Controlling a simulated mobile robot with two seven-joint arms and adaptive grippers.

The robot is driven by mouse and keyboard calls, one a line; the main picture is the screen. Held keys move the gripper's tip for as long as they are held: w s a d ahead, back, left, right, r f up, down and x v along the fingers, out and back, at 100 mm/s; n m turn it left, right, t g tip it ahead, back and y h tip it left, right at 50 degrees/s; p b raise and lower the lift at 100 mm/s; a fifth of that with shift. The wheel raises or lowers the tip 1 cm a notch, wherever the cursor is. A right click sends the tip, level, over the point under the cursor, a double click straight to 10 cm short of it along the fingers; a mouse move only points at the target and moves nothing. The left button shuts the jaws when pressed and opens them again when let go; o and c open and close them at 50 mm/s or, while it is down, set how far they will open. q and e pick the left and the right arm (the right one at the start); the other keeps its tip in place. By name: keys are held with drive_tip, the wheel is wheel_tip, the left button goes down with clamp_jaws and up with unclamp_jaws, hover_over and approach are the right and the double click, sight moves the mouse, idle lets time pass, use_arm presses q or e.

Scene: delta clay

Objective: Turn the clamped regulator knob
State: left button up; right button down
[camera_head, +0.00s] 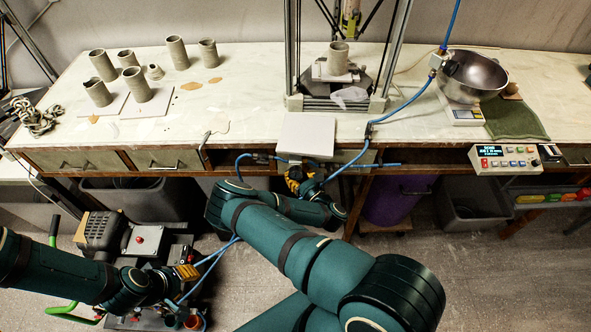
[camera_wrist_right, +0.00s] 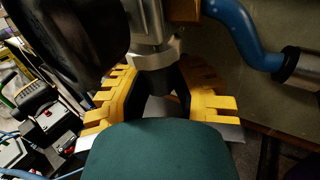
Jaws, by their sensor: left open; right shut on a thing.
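The silver regulator body (camera_wrist_right: 150,30) hangs below the table's front edge in the right wrist view, with a dark knob (camera_wrist_right: 164,78) under its collar. My right gripper (camera_head: 299,180) is at the regulator under the table edge in the head view. Its yellow fingers stand on either side of the knob in the right wrist view and are shut on it. A green rounded part covers the lower finger area, so the contact is partly hidden. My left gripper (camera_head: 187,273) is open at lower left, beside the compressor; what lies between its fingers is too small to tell.
A blue hose (camera_head: 350,165) runs along the front edge and up to the worktable (camera_head: 250,120). A compressor (camera_head: 110,235) with red parts stands on the floor at left. A control box (camera_head: 505,158) is at right. Clay cylinders (camera_head: 137,84) stand on the table.

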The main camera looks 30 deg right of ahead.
idle(0.4)
drive_tip(key=c, duration=0.7)
unclamp_jaws()
drive_tip(key=shift+c, duration=0.2)
